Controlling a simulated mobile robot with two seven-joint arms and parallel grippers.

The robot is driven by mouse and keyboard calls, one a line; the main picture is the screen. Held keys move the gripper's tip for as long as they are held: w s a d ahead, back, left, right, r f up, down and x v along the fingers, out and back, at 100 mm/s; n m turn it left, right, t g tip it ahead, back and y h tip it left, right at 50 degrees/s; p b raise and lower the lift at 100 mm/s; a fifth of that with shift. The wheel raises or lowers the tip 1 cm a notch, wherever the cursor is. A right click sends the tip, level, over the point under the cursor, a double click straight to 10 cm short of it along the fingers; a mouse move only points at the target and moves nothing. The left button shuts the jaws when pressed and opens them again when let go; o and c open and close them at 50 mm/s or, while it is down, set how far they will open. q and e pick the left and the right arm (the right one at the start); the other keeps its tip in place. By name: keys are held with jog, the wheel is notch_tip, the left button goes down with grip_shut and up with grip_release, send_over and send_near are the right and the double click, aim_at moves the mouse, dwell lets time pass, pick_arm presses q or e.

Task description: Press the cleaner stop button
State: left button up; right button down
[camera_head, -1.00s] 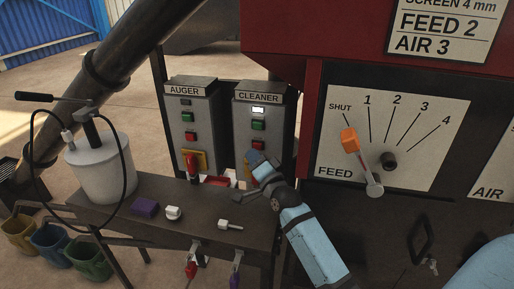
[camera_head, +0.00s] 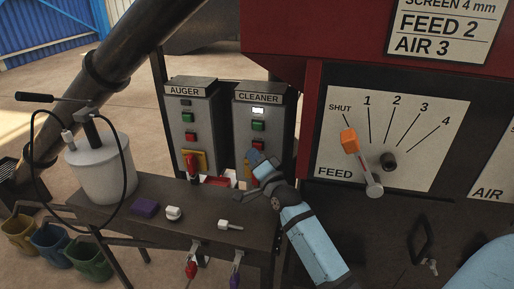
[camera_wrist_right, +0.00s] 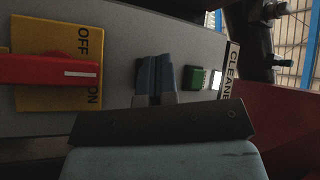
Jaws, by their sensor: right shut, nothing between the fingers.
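The cleaner box (camera_head: 279,120) is a grey panel labelled CLEANER, with a lit white lamp (camera_head: 257,110), a green button (camera_head: 257,126) and a red stop button (camera_head: 257,145) below it. My right gripper (camera_head: 253,156) is shut and empty, its fingertips just below the red button in the head view. In the right wrist view my blue fingertips (camera_wrist_right: 155,74) are in front of the panel beside the green button (camera_wrist_right: 196,78). The red button is hidden there, and I cannot tell whether the fingers touch it. My left gripper is out of view.
A red rotary switch (camera_wrist_right: 50,70) on a yellow plate lies lower on the cleaner panel. The auger box (camera_head: 188,130) stands to the left. A dark bench (camera_head: 190,225) with small items is in front, and a feed lever (camera_head: 350,141) is at right.

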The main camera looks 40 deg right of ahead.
jog(key=shift+w+d, duration=0.25)
jog(key=shift+d, duration=0.05)
dwell(0.5)
jog(key=shift+w+d+r, duration=0.25)
jog(key=shift+d+r, duration=0.1)
jog(key=shift+r, duration=0.05)
dwell(0.9)
jog(key=shift+s+a+f+p, duration=0.2)
jog(key=shift+f+p, duration=0.05)
jog(key=shift+p, duration=0.2)
jog(key=shift+s+a+f, duration=0.1)
jog(key=shift+s+f, duration=0.1)
jog(key=shift+s, duration=0.25)
jog(key=shift+s+a, duration=0.1)
jog(key=s+a+p, duration=0.1)
jog(key=a, duration=0.1)
jog(key=s+a+p, duration=0.1)
jog(key=s, duration=0.1)
jog(key=shift+a, duration=0.4)
